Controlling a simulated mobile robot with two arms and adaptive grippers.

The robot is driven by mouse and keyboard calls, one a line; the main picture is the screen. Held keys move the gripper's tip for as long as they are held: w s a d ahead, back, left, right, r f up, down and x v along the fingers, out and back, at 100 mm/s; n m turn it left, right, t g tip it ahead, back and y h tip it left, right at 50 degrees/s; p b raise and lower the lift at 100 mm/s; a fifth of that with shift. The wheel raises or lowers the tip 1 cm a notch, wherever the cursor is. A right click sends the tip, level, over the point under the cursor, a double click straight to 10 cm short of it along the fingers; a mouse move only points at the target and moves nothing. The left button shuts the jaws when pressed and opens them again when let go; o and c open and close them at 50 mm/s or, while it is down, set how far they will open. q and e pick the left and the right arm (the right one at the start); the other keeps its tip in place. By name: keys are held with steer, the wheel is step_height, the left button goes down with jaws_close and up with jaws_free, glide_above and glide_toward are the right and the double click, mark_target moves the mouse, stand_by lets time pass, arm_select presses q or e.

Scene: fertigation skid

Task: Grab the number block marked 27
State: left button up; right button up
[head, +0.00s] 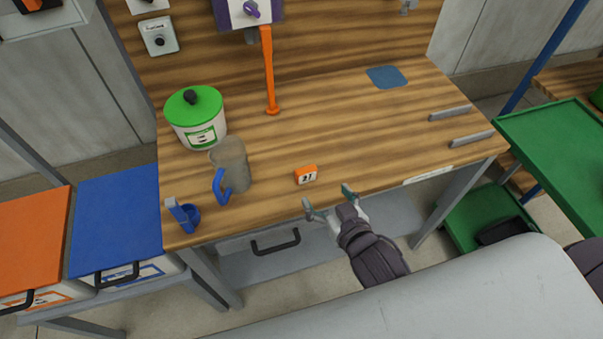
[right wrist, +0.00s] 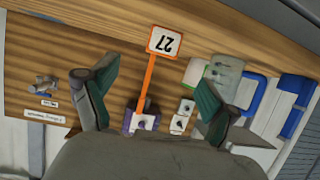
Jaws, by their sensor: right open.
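The number block marked 27 (head: 306,175) is small, with an orange top and a white face. It stands on the wooden bench near the front edge. In the right wrist view the block (right wrist: 164,41) shows its 27 upside down, beyond the fingertips and between their lines. My right gripper (head: 328,197) is open and empty, at the bench's front edge, a short way in front and slightly right of the block. Its two fingers also frame the right wrist view (right wrist: 158,78). My left gripper is not in view.
An orange pipe (head: 269,70) comes down behind. The bench right of the block is mostly clear, with grey rails (head: 449,114) farther right.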

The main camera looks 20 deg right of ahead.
mark_target(307, 176)
steer(key=x, duration=0.6)
steer(key=shift+w+f+p, duration=0.1)
steer(key=shift+w+p, duration=0.05)
steer(key=shift+p, duration=0.2)
steer(key=shift+w+a+f, duration=0.1)
steer(key=shift+w+f, duration=0.1)
steer(key=shift+w, duration=0.15)
steer(key=shift+w+f, duration=0.15)
steer(key=shift+w, duration=0.2)
steer(key=x, duration=0.2)
steer(key=p+x, duration=0.1)
steer(key=x, duration=0.1)
steer(key=shift+a+f, duration=0.25)
steer(key=shift+s, duration=0.1)
steer(key=c, duration=1.2)
steer(key=shift+o, duration=0.2)
steer(key=shift+r, duration=0.15)
